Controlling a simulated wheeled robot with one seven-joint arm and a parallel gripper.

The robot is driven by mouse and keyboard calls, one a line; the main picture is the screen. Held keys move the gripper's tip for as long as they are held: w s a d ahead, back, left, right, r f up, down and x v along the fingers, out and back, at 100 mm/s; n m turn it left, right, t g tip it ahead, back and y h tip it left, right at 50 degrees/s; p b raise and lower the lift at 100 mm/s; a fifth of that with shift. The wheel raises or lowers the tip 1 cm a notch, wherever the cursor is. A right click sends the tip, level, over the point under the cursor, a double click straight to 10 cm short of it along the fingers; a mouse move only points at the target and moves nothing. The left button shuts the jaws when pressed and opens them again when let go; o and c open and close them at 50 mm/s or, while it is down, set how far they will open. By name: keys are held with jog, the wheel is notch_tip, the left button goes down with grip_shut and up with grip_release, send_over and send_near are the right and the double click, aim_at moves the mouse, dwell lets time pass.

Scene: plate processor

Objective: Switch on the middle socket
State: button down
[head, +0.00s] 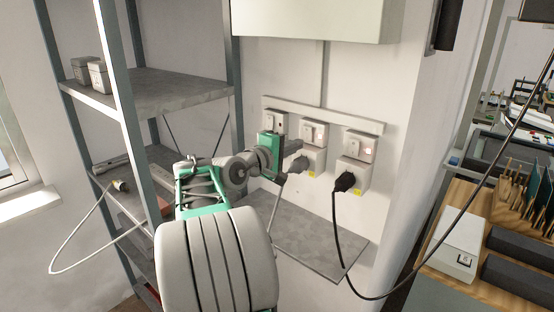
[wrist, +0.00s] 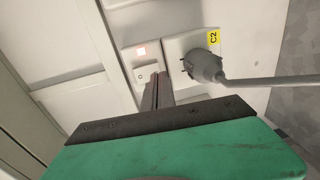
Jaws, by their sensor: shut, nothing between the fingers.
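The middle socket (head: 313,133) is a white wall unit with a grey plug (head: 298,166) in its lower part. In the wrist view the socket labelled C2 holds the grey plug (wrist: 203,66) and its cable. My green gripper (head: 281,131) is in front of the wall, just left of the middle socket in the head view. Its dark fingers (wrist: 157,85) are shut and empty, with tips at or very near the rocker; contact cannot be told.
The left socket (head: 272,118) is partly hidden behind my gripper. The right socket (head: 360,147) holds a black plug (head: 344,181) with a hanging cable. A grey shelf (head: 310,242) lies below, a metal rack (head: 175,92) stands left, and a white box (head: 305,18) hangs above.

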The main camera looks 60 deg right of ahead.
jog(key=f+b+v, duration=0.2)
jog(key=v, duration=0.9)
jog(key=shift+a+f+b, duration=0.2)
jog(key=shift+a+b, duration=0.05)
jog(key=shift+b, duration=0.15)
